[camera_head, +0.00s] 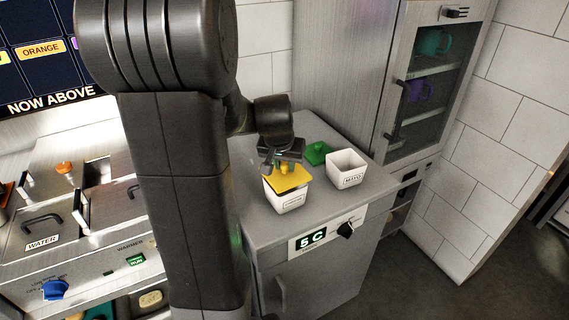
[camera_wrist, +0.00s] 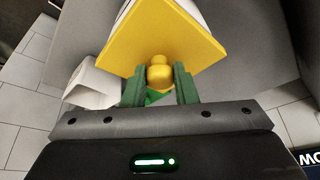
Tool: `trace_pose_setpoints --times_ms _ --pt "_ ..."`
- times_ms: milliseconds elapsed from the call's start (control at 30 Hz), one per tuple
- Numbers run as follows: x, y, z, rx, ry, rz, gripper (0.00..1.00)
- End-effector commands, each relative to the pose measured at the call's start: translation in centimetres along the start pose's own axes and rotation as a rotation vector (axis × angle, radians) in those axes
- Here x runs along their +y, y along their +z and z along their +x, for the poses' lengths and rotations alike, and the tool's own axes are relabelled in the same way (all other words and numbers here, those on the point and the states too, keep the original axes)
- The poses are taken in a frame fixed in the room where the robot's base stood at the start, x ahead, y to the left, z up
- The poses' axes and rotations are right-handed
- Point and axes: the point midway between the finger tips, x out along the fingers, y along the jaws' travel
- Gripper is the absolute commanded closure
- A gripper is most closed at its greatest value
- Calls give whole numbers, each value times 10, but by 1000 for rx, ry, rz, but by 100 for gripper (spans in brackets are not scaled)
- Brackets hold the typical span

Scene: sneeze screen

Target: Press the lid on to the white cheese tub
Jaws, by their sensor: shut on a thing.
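A yellow square lid (camera_head: 290,179) with a round yellow knob is over a white tub (camera_head: 290,201) on the grey counter. The tub's label is too small to read. The lid looks tilted, with a dark gap between it and the tub's front rim; I cannot tell whether they touch. My gripper (camera_head: 284,166) is above the lid, shut on its knob. In the wrist view the green fingers of my gripper (camera_wrist: 160,84) stand either side of the knob, and the lid (camera_wrist: 163,42) hides most of the tub.
A second white tub (camera_head: 346,171), labelled MAYO and open, stands to the right. A green lid (camera_head: 317,153) lies on the counter (camera_head: 262,229) behind. A tall cabinet (camera_head: 433,80) rises at the back right. The counter's front right is clear.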

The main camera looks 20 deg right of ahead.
Motion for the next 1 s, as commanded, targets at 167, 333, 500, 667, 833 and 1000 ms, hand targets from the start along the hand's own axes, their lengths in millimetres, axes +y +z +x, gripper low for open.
trace_pose_setpoints --times_ms 167,333,500,667,833,1000 --pt "0 1 3 0 0 0 96" --pt "0 2 6 0 0 0 96" --pt "0 3 8 0 0 0 96" --pt "0 4 9 0 0 0 96" --pt "0 4 8 0 0 0 96" --pt "0 4 8 0 0 0 96"
